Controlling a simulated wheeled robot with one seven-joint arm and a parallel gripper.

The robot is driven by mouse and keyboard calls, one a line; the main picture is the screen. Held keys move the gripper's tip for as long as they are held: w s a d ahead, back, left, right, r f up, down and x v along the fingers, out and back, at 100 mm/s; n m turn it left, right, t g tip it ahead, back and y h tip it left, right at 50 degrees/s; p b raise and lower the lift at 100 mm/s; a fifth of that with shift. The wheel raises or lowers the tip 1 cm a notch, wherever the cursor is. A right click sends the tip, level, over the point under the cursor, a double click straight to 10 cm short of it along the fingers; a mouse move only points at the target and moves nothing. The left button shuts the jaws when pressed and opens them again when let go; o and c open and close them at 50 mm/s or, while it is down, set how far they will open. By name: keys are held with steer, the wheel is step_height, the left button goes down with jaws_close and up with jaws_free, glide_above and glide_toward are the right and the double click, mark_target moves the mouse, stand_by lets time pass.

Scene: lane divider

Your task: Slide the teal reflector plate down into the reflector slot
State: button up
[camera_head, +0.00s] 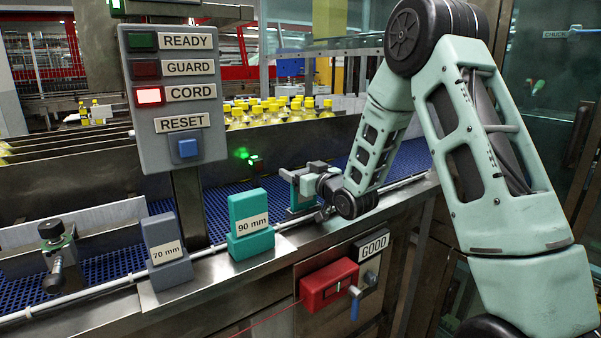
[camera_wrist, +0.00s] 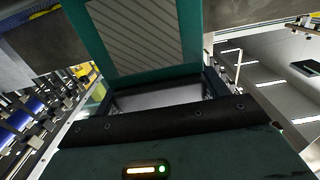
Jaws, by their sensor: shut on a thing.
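The teal reflector plate (camera_wrist: 150,38) fills the upper middle of the wrist view, its teal border around a grey striped face. My gripper (camera_head: 306,183) is shut on it above the near edge of the blue conveyor. In the head view only a small teal part of the plate (camera_head: 294,190) shows beside my gripper. The fingers and wrist cover much of that spot. I cannot make out the reflector slot clearly, nor tell whether the plate's lower edge is in it.
A teal 90 mm block (camera_head: 250,225) and a grey 70 mm block (camera_head: 166,252) stand on the front ledge. A label panel (camera_head: 172,95) shows CORD lit. A small sensor (camera_head: 256,163) glows green across the belt (camera_head: 222,196). A red cord switch (camera_head: 328,285) is below.

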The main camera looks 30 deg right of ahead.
steer(key=shift+r+p, duration=1)
steer(key=shift+r, duration=1.15)
steer(key=shift+b, duration=0.85)
stand_by(0.8)
steer(key=shift+f+b, duration=2.15)
steer(key=shift+f, duration=0.05)
steer(key=o, duration=1.5)
steer(key=s+b, duration=0.2)
steer(key=s, duration=0.4)
steer(key=s+b, duration=0.1)
steer(key=s, duration=0.5)
steer(key=shift+d+f+b, duration=0.2)
steer(key=shift+b, duration=0.15)
steer(key=shift+s+b, duration=0.2)
steer(key=shift+b, duration=1.05)
steer(key=s+b, duration=0.2)
steer(key=b, duration=0.4)
steer(key=shift+s, duration=0.1)
steer(key=shift+s+r+b, duration=0.15)
steer(key=shift+s+b, duration=0.05)
steer(key=shift+s, duration=0.55)
steer(key=shift+s+r+b, duration=0.1)
steer(key=shift+s+b, duration=0.05)
steer(key=shift+s, duration=0.55)
